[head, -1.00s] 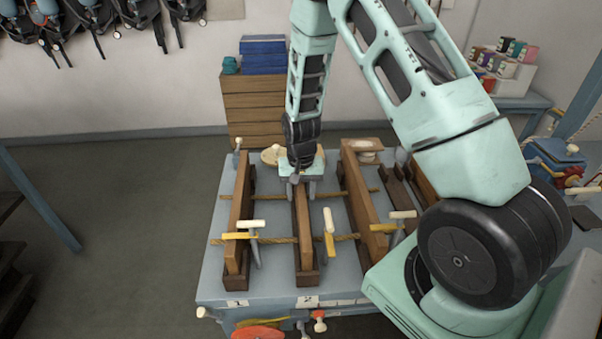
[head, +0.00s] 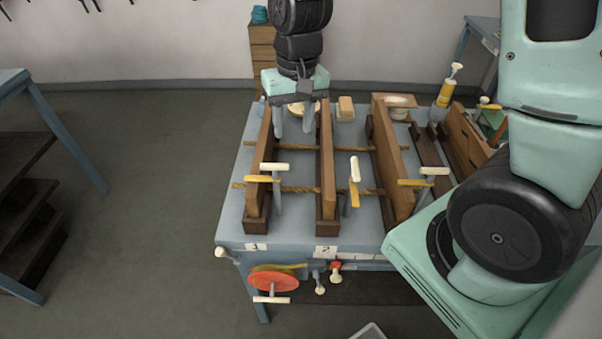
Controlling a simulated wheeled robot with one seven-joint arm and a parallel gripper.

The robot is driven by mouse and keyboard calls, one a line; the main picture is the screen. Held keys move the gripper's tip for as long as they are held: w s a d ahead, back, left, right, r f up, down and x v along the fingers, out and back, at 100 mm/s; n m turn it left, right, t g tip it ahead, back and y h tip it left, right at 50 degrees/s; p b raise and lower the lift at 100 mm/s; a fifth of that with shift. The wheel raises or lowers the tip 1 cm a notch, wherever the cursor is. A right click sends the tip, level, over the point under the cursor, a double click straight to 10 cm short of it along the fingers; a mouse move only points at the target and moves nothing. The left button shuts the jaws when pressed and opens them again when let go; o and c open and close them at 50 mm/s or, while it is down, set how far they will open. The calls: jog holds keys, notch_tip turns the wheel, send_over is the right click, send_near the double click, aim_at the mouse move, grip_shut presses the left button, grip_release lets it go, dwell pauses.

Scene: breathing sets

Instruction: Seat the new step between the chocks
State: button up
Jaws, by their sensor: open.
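Three upright wooden boards stand on the blue-grey bench: a left board (head: 260,165), a middle board (head: 328,165) and a right board (head: 392,155). I cannot tell by looks which is the new step. Dark brown chocks hold the feet of the left board (head: 257,226) and the middle board (head: 327,234). The middle board stands upright in line with its chocks; how deep it sits is not clear. My gripper (head: 293,122) is open and empty, pointing down near the far ends of the left and middle boards. Its fingers appear between them.
Clamps with cream handles stand beside the left (head: 276,182), middle (head: 354,182) and right (head: 425,180) boards. Two ropes (head: 300,189) run across the bench. A yellow bottle (head: 446,93) stands at back right. Floor left is clear.

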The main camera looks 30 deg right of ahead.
jog(key=s+a+r+n, duration=0.2)
jog(key=s+a+n, duration=0.3)
jog(key=s, duration=0.5)
jog(key=s+a+r+n, duration=0.2)
jog(key=s+a+n, duration=0.2)
jog(key=s, duration=0.5)
jog(key=a, duration=0.2)
jog(key=shift+s+a+n, duration=0.4)
jog(key=shift+r, duration=0.1)
